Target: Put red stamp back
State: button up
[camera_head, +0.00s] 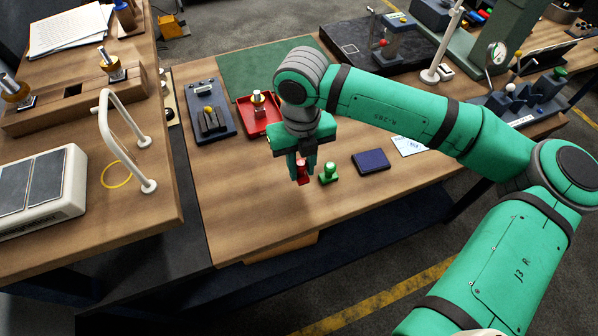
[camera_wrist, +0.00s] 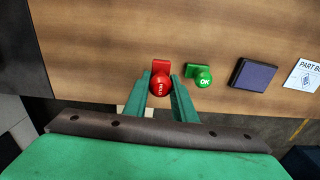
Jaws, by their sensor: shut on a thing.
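My gripper (camera_head: 303,178) is shut on the red stamp (camera_head: 303,171), which sits between its two fingers above the wooden table. In the wrist view the red stamp (camera_wrist: 160,80) shows its round labelled top between the green fingers (camera_wrist: 161,92). The head view does not show clearly whether its base touches the table. A green stamp (camera_head: 328,173) stands just right of it; it also shows in the wrist view with "OK" on top (camera_wrist: 201,77). A dark blue ink pad (camera_head: 371,162) lies further right.
A red tray (camera_head: 258,128) with a part in it and a dark fixture (camera_head: 210,118) lie behind and left of my gripper. A white card (camera_head: 408,145) lies right of the pad. The table's front strip (camera_head: 250,215) is clear.

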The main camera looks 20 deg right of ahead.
aim_at(299, 174)
jog(key=shift+w+f, duration=0.55)
jog(key=shift+f, duration=0.1)
jog(key=shift+w+f, duration=0.15)
jog(key=shift+f, duration=1.55)
jog(key=shift+f, duration=0.15)
jog(key=o, duration=1)
notch_tip(299, 174, up, 12)
jog(key=shift+a+r, duration=0.1)
jog(key=shift+r, duration=0.1)
